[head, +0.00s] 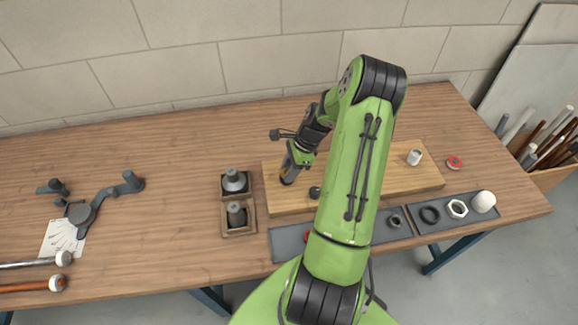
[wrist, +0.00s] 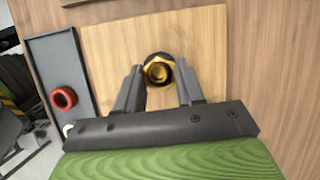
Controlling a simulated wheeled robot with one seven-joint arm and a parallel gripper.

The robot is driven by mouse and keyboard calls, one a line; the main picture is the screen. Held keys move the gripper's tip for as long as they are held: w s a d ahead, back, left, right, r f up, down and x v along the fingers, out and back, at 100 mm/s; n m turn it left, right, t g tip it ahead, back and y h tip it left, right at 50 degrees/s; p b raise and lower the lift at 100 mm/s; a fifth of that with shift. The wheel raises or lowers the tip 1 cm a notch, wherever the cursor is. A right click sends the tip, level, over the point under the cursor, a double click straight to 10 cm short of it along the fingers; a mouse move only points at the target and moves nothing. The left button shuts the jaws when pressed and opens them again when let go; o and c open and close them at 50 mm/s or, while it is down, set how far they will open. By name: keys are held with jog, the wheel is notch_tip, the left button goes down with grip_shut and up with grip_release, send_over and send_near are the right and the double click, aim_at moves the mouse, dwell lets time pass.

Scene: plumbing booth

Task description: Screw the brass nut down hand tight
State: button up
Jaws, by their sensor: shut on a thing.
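The brass nut (wrist: 152,66) sits between my two fingertips in the wrist view. A dark round collar shows behind it, and its open bore faces the camera. My gripper (wrist: 159,68) is shut on the nut, with one finger on each side. In the head view my gripper (head: 290,172) points down at the left end of the wooden board (head: 405,181), and a small brass-coloured patch of the nut (head: 287,181) shows under it. The thread under the nut is hidden, so I cannot tell how far down it sits.
A grey tray (head: 286,244) lies along the board's front, partly behind my arm. A red ring (wrist: 63,98) lies in it. Two dark fittings stand in a wooden holder (head: 240,230) left of the board. A second tray (head: 440,223) holds rings and a white cap.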

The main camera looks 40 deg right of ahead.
jog(key=o, duration=1.1)
jog(key=shift+o, duration=0.6)
jog(key=o, duration=0.5)
jog(key=shift+r, duration=0.1)
notch_tip(320, 180, up, 5)
jog(key=p, duration=0.4)
